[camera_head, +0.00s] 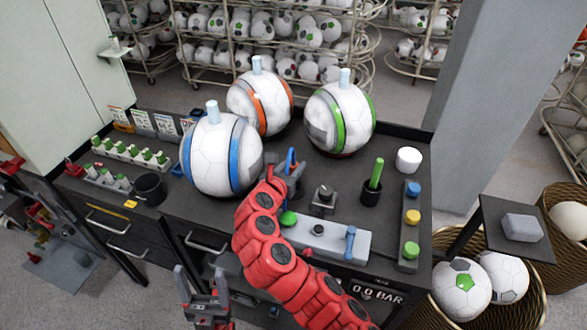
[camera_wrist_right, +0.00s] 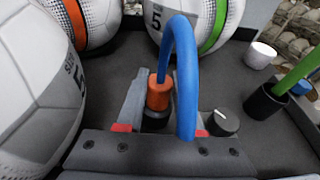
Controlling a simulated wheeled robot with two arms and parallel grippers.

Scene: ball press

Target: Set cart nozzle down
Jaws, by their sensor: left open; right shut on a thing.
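The nozzle (camera_wrist_right: 157,92) is orange with a dark lower end, seen in the right wrist view between the fingers of my right gripper (camera_wrist_right: 158,108). A blue hose (camera_wrist_right: 182,60) arcs from its top and passes in front of the right finger. In the head view the hose loop (camera_head: 291,160) rises at my right gripper (camera_head: 291,178), which is low over the dark bench, just right of the blue-striped ball. The nozzle's lower end is partly hidden, so I cannot tell whether it touches a surface. My left gripper (camera_head: 204,296) is open and empty at the bench's front.
Three balls, blue-striped (camera_head: 215,155), orange-striped (camera_head: 258,103) and green-striped (camera_head: 339,117), stand around the gripper's far side. A black knob block (camera_head: 323,200), a black cup with a green rod (camera_head: 371,191) and a grey valve block (camera_head: 318,240) stand right.

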